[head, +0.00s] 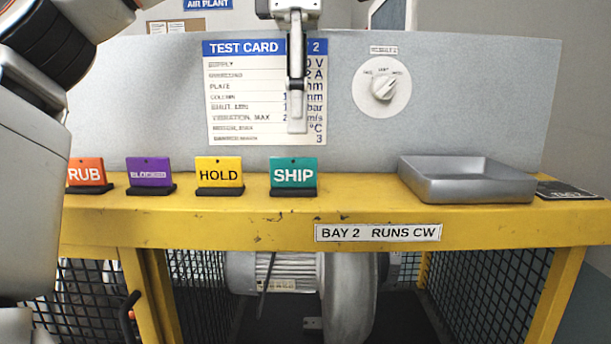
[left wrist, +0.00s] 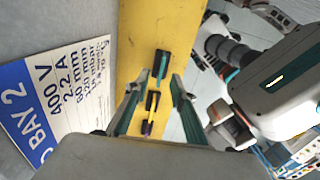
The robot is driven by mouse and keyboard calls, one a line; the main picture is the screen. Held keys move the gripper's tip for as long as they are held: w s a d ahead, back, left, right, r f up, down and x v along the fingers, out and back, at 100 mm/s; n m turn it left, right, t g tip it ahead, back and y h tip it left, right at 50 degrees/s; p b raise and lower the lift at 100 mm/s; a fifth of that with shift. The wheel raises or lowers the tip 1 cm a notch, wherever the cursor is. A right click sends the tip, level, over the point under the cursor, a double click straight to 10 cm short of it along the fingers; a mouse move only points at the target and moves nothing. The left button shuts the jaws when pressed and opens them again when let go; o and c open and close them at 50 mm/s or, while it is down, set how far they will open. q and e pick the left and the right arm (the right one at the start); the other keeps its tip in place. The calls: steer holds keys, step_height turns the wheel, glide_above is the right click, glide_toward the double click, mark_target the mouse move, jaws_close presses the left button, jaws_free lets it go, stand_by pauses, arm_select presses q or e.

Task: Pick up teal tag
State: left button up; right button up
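The teal tag (head: 293,172) reads SHIP and stands upright in a small black holder on the yellow ledge, rightmost in a row of tags. My left gripper (head: 297,124) hangs above it, fingers down, in front of the test card. In the left wrist view my left gripper (left wrist: 159,78) is open, with its fingers spread apart and nothing held. The teal tag (left wrist: 162,64) shows there edge-on, below and between the fingertips, apart from them. My right gripper is not in view.
Yellow HOLD (head: 219,171), purple (head: 150,172) and orange (head: 86,171) tags stand left of the teal one. A grey metal tray (head: 467,190) sits to the right, with clear ledge between. The grey panel (head: 480,110) with a dial (head: 384,87) rises behind.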

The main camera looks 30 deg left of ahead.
mark_target(293, 159)
arm_select(q)
steer(key=shift+s+a+f, duration=0.1)
steer(key=shift+s+f, duration=0.1)
steer(key=shift+f, duration=0.5)
step_height(293, 159, down, 4)
steer(key=shift+s+a+f, duration=0.15)
steer(key=shift+f, duration=0.55)
steer(key=shift+c, duration=0.3)
jaws_close()
